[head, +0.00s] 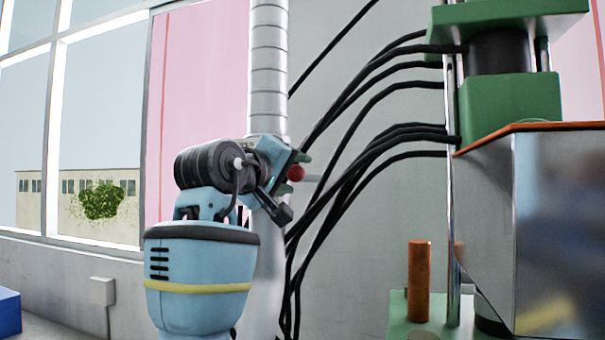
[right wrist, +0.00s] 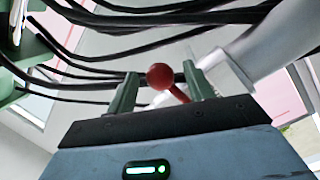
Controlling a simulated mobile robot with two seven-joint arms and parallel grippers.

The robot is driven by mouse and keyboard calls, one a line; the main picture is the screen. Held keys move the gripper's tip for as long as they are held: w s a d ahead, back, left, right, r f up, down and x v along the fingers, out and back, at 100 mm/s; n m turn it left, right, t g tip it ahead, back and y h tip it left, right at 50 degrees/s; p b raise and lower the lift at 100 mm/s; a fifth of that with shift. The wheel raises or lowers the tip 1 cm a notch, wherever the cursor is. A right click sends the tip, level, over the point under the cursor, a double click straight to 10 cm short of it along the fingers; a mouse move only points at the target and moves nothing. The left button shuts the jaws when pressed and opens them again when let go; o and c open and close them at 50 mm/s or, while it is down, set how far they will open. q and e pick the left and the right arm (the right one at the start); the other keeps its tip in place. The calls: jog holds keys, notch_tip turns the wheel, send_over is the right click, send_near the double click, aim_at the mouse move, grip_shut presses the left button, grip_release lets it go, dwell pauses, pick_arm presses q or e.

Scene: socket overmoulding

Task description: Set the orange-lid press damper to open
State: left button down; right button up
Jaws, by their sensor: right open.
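The damper handle is a red ball knob (head: 296,173) beside the grey ribbed duct (head: 269,70). In the right wrist view the red knob (right wrist: 160,77) sits on a short red stem, between the two green fingers. My right gripper (head: 302,166) is open around the knob, with a gap on both sides in the wrist view. The green press (head: 510,100) stands at the right with the orange lid (head: 530,127) on its grey metal housing (head: 485,185). The damper plate is hidden inside the duct. My left gripper is out of view.
Several black cables (head: 350,190) run from the press past the duct, close behind my right gripper. An orange-brown cylinder (head: 418,280) stands on the green base. A window (head: 95,130) and pink panel are at the left; a blue object (head: 9,312) is at lower left.

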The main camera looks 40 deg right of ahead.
jog(key=shift+x, duration=1.7)
grip_shut()
